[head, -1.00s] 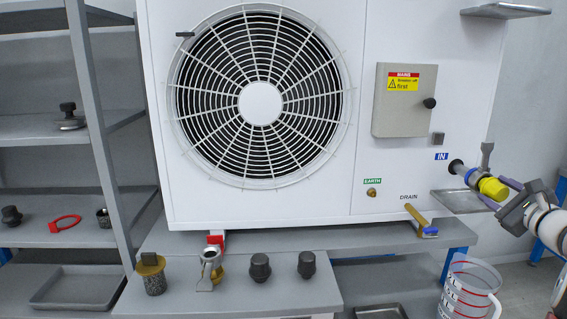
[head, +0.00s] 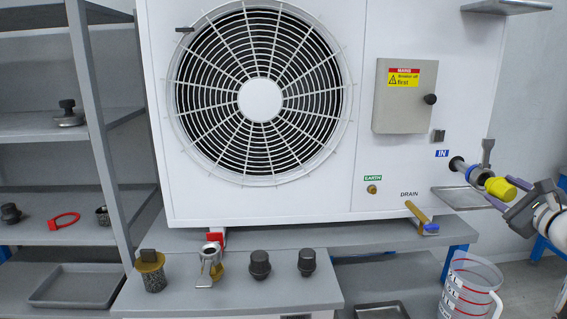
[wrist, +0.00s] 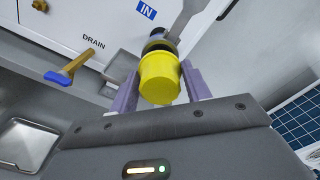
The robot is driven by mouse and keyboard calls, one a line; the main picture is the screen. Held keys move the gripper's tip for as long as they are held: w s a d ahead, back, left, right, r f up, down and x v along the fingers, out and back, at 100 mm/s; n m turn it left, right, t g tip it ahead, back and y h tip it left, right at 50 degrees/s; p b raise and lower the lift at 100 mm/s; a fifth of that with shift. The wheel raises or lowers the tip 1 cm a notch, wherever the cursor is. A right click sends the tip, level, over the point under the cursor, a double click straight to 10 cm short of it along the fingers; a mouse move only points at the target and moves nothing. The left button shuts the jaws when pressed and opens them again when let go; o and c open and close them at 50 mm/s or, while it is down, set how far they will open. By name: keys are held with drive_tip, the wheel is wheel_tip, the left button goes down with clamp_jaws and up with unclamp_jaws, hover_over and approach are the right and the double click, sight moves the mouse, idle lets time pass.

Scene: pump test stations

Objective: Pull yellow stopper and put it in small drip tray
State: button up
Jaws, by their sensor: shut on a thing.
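The yellow stopper (head: 501,188) is held in my gripper (head: 508,192), at the right of the head view. In the wrist view the stopper (wrist: 160,80) sits between the two purple fingers (wrist: 158,92), which are shut on its sides. The IN pipe fitting (head: 478,173), with a grey lever and a blue band, is just left of the stopper. More of the fitting's open end shows; I cannot tell whether the stopper is fully clear. A small grey tray (head: 456,200) is below the fitting. Another shallow tray (head: 381,312) is low at the bottom edge, partly cut off.
A measuring jug (head: 468,290) stands below my gripper. The drain valve (head: 420,218) with a blue handle is left of it. A larger tray (head: 75,288) lies on the left shelf. Dark plugs (head: 260,266) and fittings stand on the front bench. The white unit (head: 400,180) blocks the back.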

drive_tip(key=shift+s, duration=0.1)
drive_tip(key=shift+s+d+b, duration=0.15)
drive_tip(key=shift+s+b, duration=0.55)
drive_tip(key=shift+s, duration=0.7)
